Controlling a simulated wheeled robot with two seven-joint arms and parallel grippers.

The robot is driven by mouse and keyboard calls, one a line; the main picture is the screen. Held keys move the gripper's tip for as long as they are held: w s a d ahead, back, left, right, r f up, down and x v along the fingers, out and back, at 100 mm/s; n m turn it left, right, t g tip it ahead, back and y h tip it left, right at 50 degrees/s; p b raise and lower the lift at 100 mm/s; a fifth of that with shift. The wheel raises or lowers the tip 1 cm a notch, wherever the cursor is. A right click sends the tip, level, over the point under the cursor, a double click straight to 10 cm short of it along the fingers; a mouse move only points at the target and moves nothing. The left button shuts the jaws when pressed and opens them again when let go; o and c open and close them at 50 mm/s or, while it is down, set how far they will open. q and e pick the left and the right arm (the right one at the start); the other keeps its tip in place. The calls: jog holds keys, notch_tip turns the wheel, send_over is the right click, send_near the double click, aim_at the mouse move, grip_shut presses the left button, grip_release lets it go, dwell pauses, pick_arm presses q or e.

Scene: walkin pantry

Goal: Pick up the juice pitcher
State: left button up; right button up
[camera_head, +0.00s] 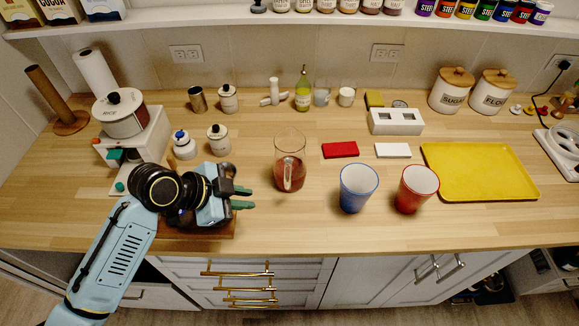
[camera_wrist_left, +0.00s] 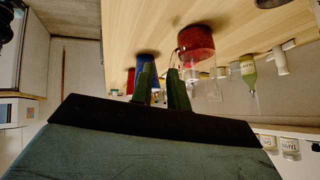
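The juice pitcher (camera_head: 290,172) is clear glass with reddish juice in its lower part. It stands upright on the wooden counter, left of the blue cup. It also shows in the left wrist view (camera_wrist_left: 196,44), where the picture is upside down, just beyond the fingertips and a little to their right. My left gripper (camera_head: 244,198) is to the left of the pitcher and nearer the counter's front edge. Its two green fingers are apart with nothing between them, and a gap separates them from the pitcher. My right gripper is not in view.
A blue cup (camera_head: 358,188) and a red cup (camera_head: 416,190) stand right of the pitcher. A yellow tray (camera_head: 480,172) lies farther right. Red (camera_head: 340,150) and white (camera_head: 393,150) blocks lie behind the cups. A rice dispenser (camera_head: 125,120) stands at left. Counter between gripper and pitcher is clear.

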aim_at(288, 183)
pick_arm(q)
jog(key=w+d+f, duration=0.2)
jog(key=d, duration=0.1)
jog(key=w+d+f+m, duration=0.1)
jog(key=w+d+f, duration=0.1)
jog(key=w+d, duration=0.1)
jog(key=w+d+f+m+h, duration=0.1)
jog(key=w+d+f, duration=0.1)
jog(key=d, duration=0.1)
jog(key=shift+w+d+f+p, duration=0.3)
jog(key=shift+w, duration=0.1)
jog(key=shift+c, duration=0.3)
grip_shut()
jog(key=shift+w+r, duration=0.1)
dwell(1.1)
jog(key=shift+r, duration=0.1)
